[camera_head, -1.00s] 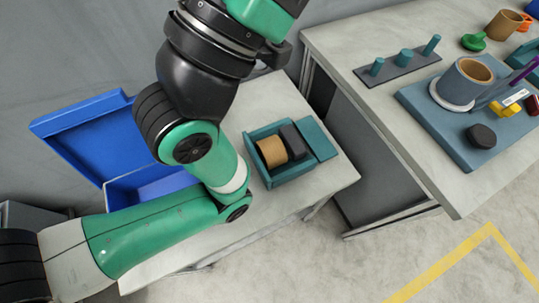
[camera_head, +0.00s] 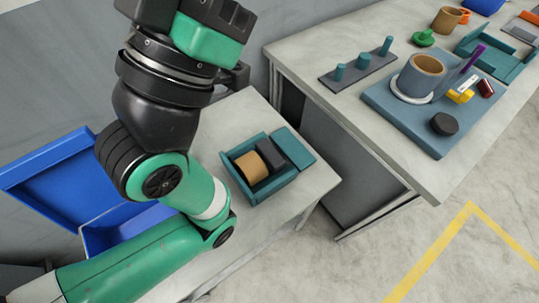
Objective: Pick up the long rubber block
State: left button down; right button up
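A dark grey elongated block (camera_head: 271,153) lies in a teal open tray (camera_head: 258,199) on the small table, beside a tan cylinder (camera_head: 251,167). It looks like the long rubber block, but the picture does not prove its material. A shorter black rounded block (camera_head: 444,123) lies on the blue-grey board on the right table. One green and black arm of mine comes in from the left and folds up to the top edge, left of the tray. No gripper fingers can be made out, and my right arm does not show.
A blue open-lidded box (camera_head: 62,170) is partly behind my arm. A floor gap separates the tables.

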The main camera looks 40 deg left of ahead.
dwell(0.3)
pick_arm(q)
jog(key=c, duration=0.7)
grip_release()
